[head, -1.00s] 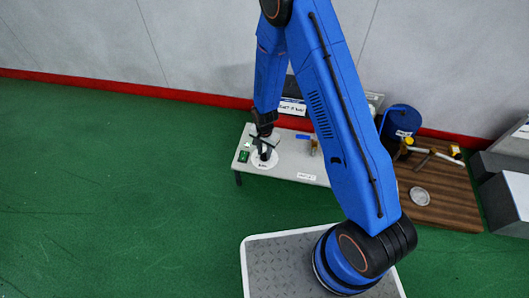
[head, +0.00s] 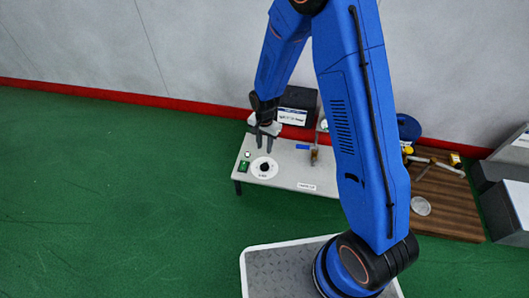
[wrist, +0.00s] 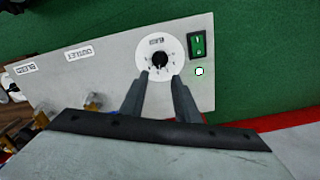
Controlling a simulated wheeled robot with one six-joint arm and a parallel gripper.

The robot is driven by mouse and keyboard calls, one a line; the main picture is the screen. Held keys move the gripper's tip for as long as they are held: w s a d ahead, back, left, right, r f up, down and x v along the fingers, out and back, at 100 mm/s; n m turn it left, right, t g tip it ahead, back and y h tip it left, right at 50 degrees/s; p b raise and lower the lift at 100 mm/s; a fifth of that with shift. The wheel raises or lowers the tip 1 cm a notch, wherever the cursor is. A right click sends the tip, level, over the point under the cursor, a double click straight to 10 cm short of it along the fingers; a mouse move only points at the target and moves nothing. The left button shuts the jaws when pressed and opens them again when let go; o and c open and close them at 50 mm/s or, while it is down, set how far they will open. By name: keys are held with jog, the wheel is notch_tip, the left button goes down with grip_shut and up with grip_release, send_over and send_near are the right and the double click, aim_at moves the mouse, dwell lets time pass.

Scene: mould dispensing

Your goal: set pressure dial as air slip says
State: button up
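The pressure dial (head: 264,167) is a black knob on a round white scale at the left of a pale grey panel. It also shows in the wrist view (wrist: 159,58), past the fingertips. The knob's pointer and the scale marks are too small to read surely. My gripper (head: 265,145) is above and behind the dial, apart from it. In the wrist view its fingers (wrist: 161,78) are spread with nothing between them. A white slip with print (head: 292,117) is on the dark box behind the panel; its words are too small to read.
A blue-handled valve (head: 303,147) and brass fittings (head: 314,157) are on the panel. A wooden board (head: 448,215) with fittings is at right. Green floor is clear at left.

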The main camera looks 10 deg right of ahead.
jog(key=shift+r, duration=2.6)
jog(key=s+d+r+n+t, duration=0.1)
jog(key=s+d+r, duration=0.25)
jog(key=r, duration=0.45)
jog(key=s+d+r+n+t, duration=0.1)
jog(key=s+d+r+n, duration=0.2)
jog(key=r, duration=0.5)
jog(key=s+d+r, duration=0.4)
jog(key=d+r, duration=0.1)
jog(key=r, duration=0.3)
jog(key=s+d+r+n+t, duration=0.1)
jog(key=s+d+r, duration=0.1)
jog(key=s, duration=0.4)
jog(key=s+d+r+n+t, duration=0.1)
jog(key=s+d+r, duration=0.2)
jog(key=s, duration=0.4)
jog(key=s+d+r+n, duration=0.2)
jog(key=s+r, duration=0.2)
jog(key=s, duration=0.3)
jog(key=shift+s+d+r+t, duration=0.15)
jog(key=shift+d+r+t, duration=0.15)
jog(key=shift+r+t, duration=0.1)
